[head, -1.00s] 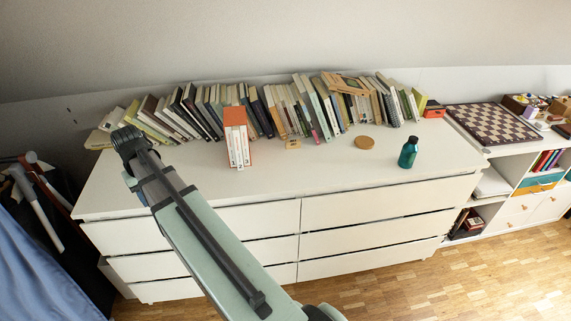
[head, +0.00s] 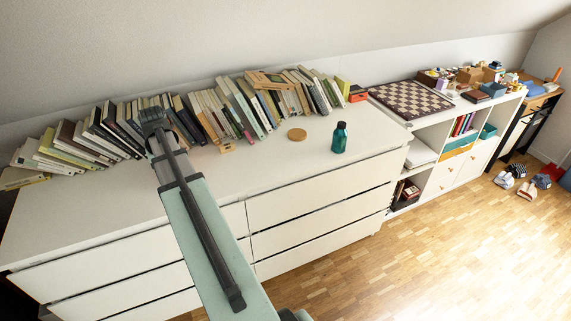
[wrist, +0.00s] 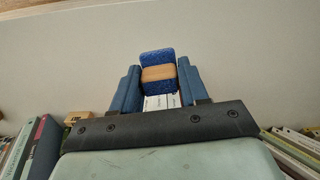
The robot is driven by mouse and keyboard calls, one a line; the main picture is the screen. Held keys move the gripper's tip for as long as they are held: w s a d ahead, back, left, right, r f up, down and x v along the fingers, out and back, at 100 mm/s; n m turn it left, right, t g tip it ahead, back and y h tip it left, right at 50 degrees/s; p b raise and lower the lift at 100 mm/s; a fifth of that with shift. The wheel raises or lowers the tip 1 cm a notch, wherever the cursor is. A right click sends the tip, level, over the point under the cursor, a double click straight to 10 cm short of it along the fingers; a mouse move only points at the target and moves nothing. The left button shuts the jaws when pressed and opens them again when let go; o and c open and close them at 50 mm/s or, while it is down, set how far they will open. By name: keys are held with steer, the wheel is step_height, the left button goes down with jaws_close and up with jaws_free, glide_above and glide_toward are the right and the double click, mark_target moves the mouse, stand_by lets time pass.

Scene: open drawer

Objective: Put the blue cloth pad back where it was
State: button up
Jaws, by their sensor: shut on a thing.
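The blue cloth pad (wrist: 157,57), with a tan band across its middle, sits between the two fingers of my gripper (wrist: 158,82) in the wrist view. My gripper is shut on it. In the head view my gripper (head: 152,118) is over the dresser top, in front of the book row; the pad cannot be made out there, and what lies behind my arm is hidden.
White book spines (wrist: 160,102) show just beyond my gripper in the wrist view. Leaning books (head: 235,108) line the wall. A round cork disc (head: 297,134) and a green bottle (head: 340,138) stand on the white dresser (head: 310,165).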

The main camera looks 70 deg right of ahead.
steer(key=s+d+m, duration=0.3)
steer(key=s+d, duration=0.9)
steer(key=d, duration=0.2)
step_height(320, 180, up, 2)
steer(key=n, duration=0.1)
glide_above(288, 163)
steer(key=shift+n, duration=0.3)
steer(key=shift+a+f, duration=0.1)
steer(key=shift+f, duration=4.65)
steer(key=shift+f, duration=0.1)
steer(key=o, duration=1.1)
